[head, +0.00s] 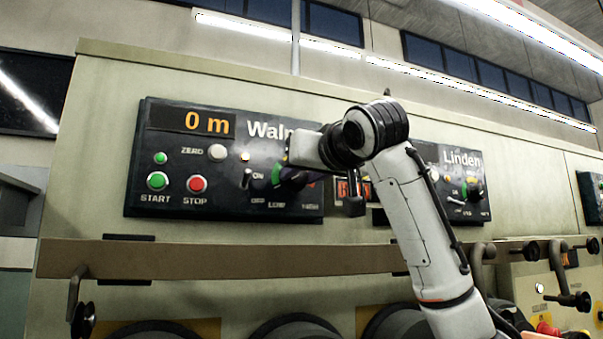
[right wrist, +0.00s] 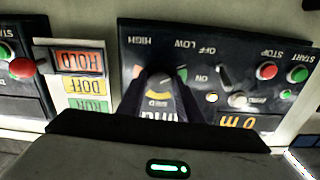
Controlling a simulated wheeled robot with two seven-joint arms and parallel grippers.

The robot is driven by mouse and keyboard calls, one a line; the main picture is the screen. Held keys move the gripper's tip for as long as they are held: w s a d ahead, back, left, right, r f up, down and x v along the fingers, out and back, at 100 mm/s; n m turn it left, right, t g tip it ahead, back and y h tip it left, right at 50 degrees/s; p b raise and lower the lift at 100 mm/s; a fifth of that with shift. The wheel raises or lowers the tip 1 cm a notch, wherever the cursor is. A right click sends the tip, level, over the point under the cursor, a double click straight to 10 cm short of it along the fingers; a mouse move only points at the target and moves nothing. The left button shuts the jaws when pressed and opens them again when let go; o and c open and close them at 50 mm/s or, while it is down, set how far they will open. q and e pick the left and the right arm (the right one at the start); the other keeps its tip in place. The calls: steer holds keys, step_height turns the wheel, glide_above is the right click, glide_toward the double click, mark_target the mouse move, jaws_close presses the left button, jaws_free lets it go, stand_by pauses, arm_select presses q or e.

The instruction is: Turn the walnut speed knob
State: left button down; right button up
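The Walnut panel (head: 225,185) is a dark control box on a pale machine. Its speed knob (right wrist: 160,80) is dark, with coloured arc marks around it, and shows upside down in the right wrist view. My right gripper (right wrist: 162,88) reaches to it, with one dark finger on each side of the knob. The fingers are apart; I cannot make out firm contact. In the head view the knob (head: 293,179) is partly covered by my right gripper, and my right arm hides part of the Walnut name. My left gripper is not in view.
The Walnut panel also has a green start button (head: 157,181), a red stop button (head: 197,184) and an on/off toggle (head: 247,178). A HOLD/DOFF/RUN sign (right wrist: 83,75) is beside it. The Linden panel (head: 460,160) is to the right. A long brown rail (head: 220,258) runs below.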

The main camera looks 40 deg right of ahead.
steer(key=shift+c, duration=1.4)
